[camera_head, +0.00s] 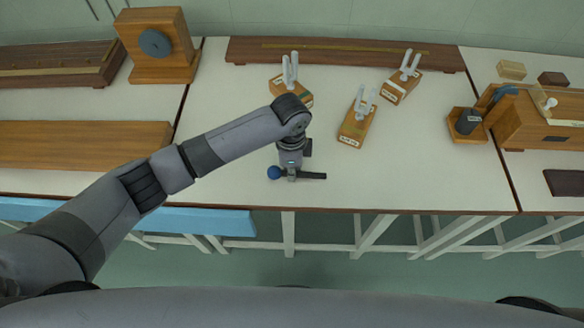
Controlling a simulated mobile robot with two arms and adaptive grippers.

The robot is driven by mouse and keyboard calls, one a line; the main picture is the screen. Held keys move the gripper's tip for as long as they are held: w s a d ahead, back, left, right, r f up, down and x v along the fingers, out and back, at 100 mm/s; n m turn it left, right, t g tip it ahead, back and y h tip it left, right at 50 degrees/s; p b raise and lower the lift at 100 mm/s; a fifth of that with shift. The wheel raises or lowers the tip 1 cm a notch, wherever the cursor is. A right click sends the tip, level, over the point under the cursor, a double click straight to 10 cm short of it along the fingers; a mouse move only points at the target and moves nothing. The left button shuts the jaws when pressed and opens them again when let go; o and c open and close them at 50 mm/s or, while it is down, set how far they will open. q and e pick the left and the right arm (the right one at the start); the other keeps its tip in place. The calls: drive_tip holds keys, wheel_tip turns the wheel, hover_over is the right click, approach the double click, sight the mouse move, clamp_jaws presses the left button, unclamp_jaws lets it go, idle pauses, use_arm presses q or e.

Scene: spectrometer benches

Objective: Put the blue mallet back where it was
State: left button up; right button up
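The blue mallet (274,173) shows near the front edge of the middle bench, with its blue head to the left and its dark handle pointing right. My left gripper (291,174) points down over the handle, just right of the head. Its fingers appear closed around the handle. The gripper hides part of the handle, and I cannot tell whether the mallet touches the bench top. My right gripper is not in view.
Several wooden blocks with pale prongs, including one block (352,132), stand behind and right of the gripper on the middle bench (430,170). A long wooden board (340,53) lies at the back. A wooden stand with a dark disc (160,55) is at left. The bench's front right is clear.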

use_arm(q)
drive_tip(key=o, duration=0.3)
wheel_tip(320, 180, up, 12)
drive_tip(key=shift+r, duration=0.15)
idle(0.5)
idle(0.4)
